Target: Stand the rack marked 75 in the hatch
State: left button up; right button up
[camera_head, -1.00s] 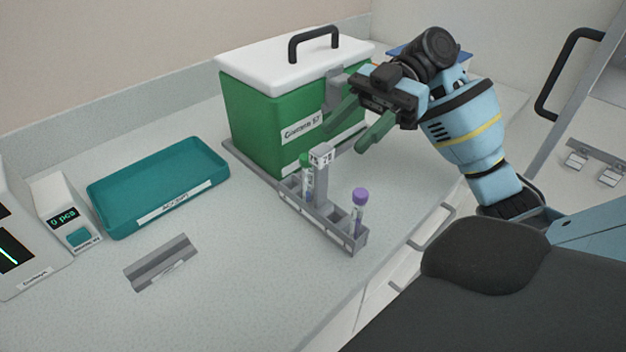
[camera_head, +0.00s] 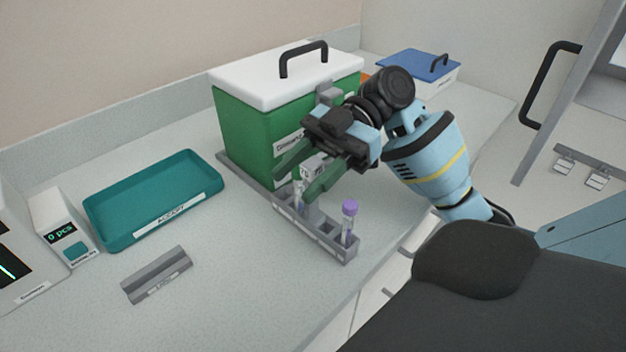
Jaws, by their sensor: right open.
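A grey tube rack (camera_head: 318,230) stands upright on the bench, in front of the green box. It holds a purple-capped tube (camera_head: 348,222) at its right end and another tube (camera_head: 298,192) toward its left end. My right gripper (camera_head: 300,177) is open, with its green fingers on either side of the rack's raised, labelled top. The fingers hide much of that label and the post below it, and I cannot tell whether they touch. My left gripper is not in view. I cannot make out the hatch for certain; a tilted panel with a black handle (camera_head: 548,85) is at the right.
A green box with a white lid (camera_head: 245,130) stands close behind the rack. A teal tray (camera_head: 100,222), a grey grooved block (camera_head: 157,275) and a display reading 0 pcs (camera_head: 62,230) are at left. A blue-lidded box (camera_head: 420,66) is at the back. The front bench is clear.

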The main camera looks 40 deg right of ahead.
jog(key=shift+c, duration=0.4)
grip_shut()
jog(key=shift+r, duration=0.1)
jog(key=s+a+r+p, duration=0.1)
jog(key=s+r+p, duration=0.1)
jog(key=s, duration=0.6)
jog(key=s+a+r+p, duration=0.1)
jog(key=s+a+r, duration=0.1)
jog(key=s, duration=0.5)
jog(key=shift+s+r+p, duration=0.35)
jog(key=shift+r+p, duration=0.05)
dwell(0.4)
jog(key=shift+a, duration=0.1)
